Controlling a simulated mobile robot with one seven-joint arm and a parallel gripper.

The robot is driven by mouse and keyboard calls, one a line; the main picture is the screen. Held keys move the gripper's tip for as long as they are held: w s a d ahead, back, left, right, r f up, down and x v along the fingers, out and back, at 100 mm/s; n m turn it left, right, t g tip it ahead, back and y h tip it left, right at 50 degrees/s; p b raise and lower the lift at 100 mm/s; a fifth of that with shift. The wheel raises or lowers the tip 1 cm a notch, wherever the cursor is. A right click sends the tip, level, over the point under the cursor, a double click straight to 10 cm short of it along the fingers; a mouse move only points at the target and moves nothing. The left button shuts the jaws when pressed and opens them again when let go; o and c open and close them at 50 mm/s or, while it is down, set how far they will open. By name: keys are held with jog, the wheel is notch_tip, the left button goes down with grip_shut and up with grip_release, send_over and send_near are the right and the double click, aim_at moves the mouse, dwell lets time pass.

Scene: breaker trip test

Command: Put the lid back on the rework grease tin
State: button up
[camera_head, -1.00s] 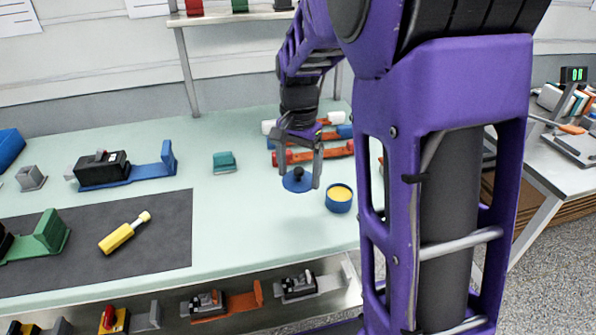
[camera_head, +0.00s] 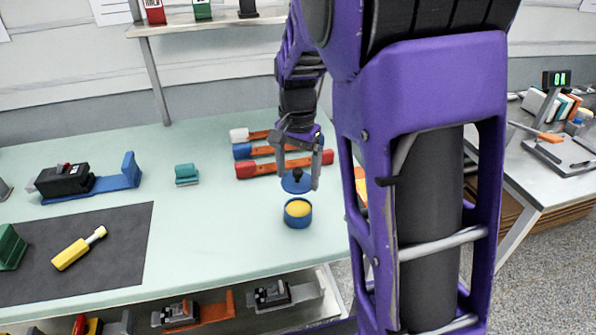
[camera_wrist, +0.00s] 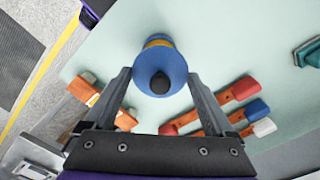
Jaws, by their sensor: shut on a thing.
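The rework grease tin (camera_head: 298,217) is a round blue tin, open at the top, with yellow grease showing. It stands near the right part of the bench. The lid (camera_head: 290,187) is a blue disc with a black knob. My gripper (camera_head: 299,184) is shut on the lid, with a finger at each side of its rim. In the wrist view, the lid (camera_wrist: 172,68) lies between my fingers with its knob facing the camera. It covers part of the tin (camera_wrist: 157,38), whose yellow shows just beyond the lid. The lid appears held above the bench, apart from the tin.
Orange tools with red (camera_head: 246,170), blue and white ends lie behind my gripper. A teal block (camera_head: 187,174), a black-and-blue device (camera_head: 67,181) and a yellow-handled tool (camera_head: 70,255) on a dark mat (camera_head: 115,257) are left. Bench left of the tin is clear.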

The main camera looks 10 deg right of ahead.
jog(key=shift+d+f, duration=0.15)
notch_tip(320, 180, down, 5)
jog(key=b, duration=0.4)
jog(key=shift+r, duration=0.2)
jog(key=shift+f+b, duration=0.6)
jog(key=shift+f, duration=0.2)
jog(key=shift+r+p, duration=0.1)
jog(key=shift+p, duration=0.3)
dwell(0.4)
jog(key=shift+f, duration=0.25)
dwell(1.3)
jog(key=o, duration=1)
jog(key=shift+r+p, duration=0.15)
jog(key=shift+p, duration=0.2)
